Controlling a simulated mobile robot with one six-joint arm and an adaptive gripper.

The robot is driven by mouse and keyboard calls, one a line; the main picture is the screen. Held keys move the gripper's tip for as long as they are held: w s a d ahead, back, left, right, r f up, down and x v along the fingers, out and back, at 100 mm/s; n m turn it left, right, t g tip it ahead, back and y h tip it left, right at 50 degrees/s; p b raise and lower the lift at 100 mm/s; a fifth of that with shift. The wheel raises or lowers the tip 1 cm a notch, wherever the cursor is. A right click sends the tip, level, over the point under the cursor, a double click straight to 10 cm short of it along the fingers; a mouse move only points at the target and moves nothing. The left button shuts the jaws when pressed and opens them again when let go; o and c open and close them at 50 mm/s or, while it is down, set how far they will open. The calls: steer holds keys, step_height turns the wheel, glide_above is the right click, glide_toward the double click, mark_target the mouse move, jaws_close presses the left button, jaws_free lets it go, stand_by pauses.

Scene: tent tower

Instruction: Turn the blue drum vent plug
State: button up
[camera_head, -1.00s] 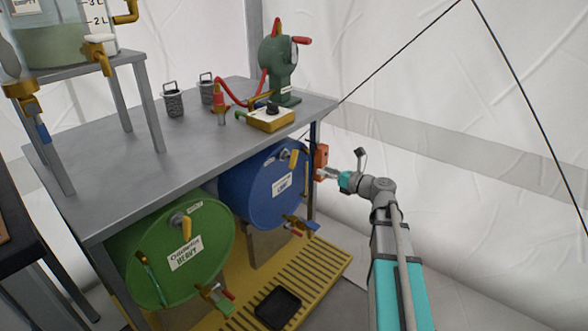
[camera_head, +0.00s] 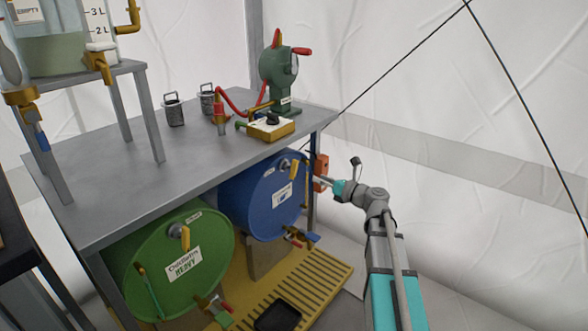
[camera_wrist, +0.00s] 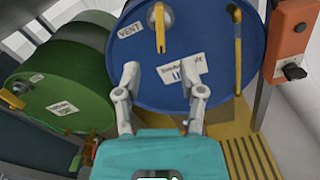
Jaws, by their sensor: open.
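The blue drum (camera_head: 262,205) lies on its side under the grey bench, its round face towards me. Its vent plug (camera_head: 284,163) is a grey fitting high on that face, with a yellow handle (camera_head: 294,170) beside it. In the wrist view the plug (camera_wrist: 161,17) is at the top centre, its yellow handle (camera_wrist: 160,35) hanging down next to a "VENT" label (camera_wrist: 130,30). My gripper (camera_wrist: 165,82) is open and empty, its fingers apart in front of the drum's face, below the plug in that picture. In the head view my gripper (camera_head: 324,181) is right of the drum, partly hard to make out.
A green drum (camera_head: 170,260) with a similar vent lies to the left. An orange box (camera_wrist: 291,38) is on the right, close to the blue drum. A tap (camera_head: 298,238) sticks out low on the blue drum. A yellow slatted platform (camera_head: 320,285) lies beneath; the right side is open floor.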

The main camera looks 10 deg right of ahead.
mark_target(294, 172)
steer(key=x, duration=1.1)
steer(key=shift+w, duration=0.15)
jaws_close()
